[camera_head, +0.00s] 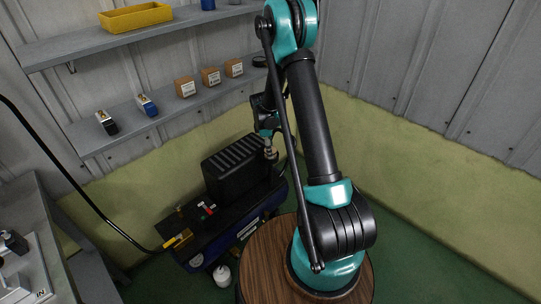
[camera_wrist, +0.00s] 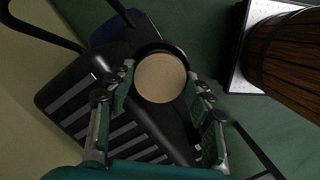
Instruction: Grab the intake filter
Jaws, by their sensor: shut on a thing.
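The intake filter (camera_wrist: 160,78) is a round piece with a tan face and a dark rim, in the middle of the wrist view. My gripper (camera_wrist: 158,88) has a finger on each side of it and is shut on it. In the head view my gripper (camera_head: 269,150) is at the right end of the black ribbed compressor cover (camera_head: 232,166). The filter itself is small and hard to make out there. The ribbed cover lies behind the filter in the wrist view. I cannot tell whether the filter is still seated on the machine.
The compressor's dark base (camera_head: 205,236) has coloured fittings and a yellow-ended black hose (camera_head: 178,240). A wooden round pedestal (camera_head: 262,262) is close on the right. Shelves (camera_head: 160,108) with small boxes line the wall above.

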